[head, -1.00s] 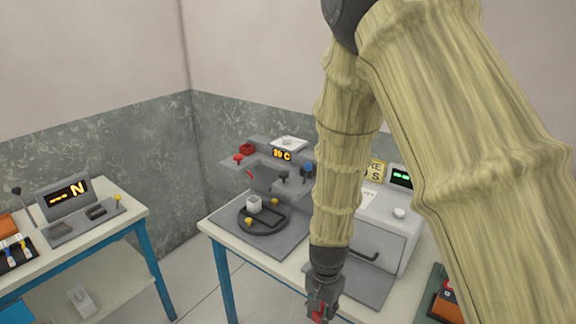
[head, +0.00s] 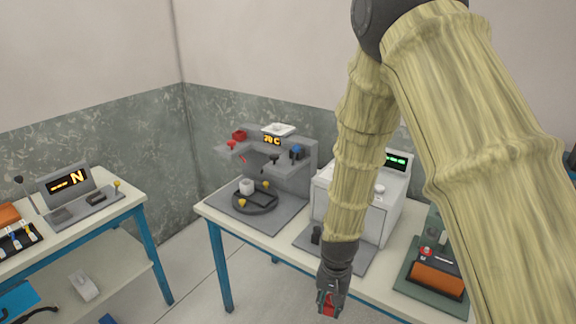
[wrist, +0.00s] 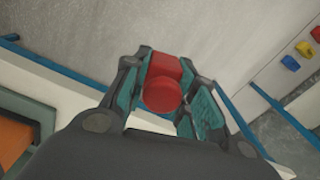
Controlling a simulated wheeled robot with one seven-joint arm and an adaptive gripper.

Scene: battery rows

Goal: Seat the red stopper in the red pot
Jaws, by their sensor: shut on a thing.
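My gripper (head: 329,303) hangs in front of the bench's front edge in the head view. It is shut on the red stopper (wrist: 163,92), a red block with a round end, which shows between the fingers (wrist: 160,100) in the wrist view. The stopper (head: 328,304) is small and partly covered by the fingers in the head view. A red, a yellow and a blue piece (wrist: 290,62) sit on a pale surface at the right of the wrist view; I cannot tell whether the red one is the red pot.
The grey machine (head: 300,178) with a round dark plate stands on the middle bench, left of a white boxy device (head: 372,215). A green tray with an orange-and-dark device (head: 437,281) is at the right. Another bench (head: 128,203) stands at the left, with floor between.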

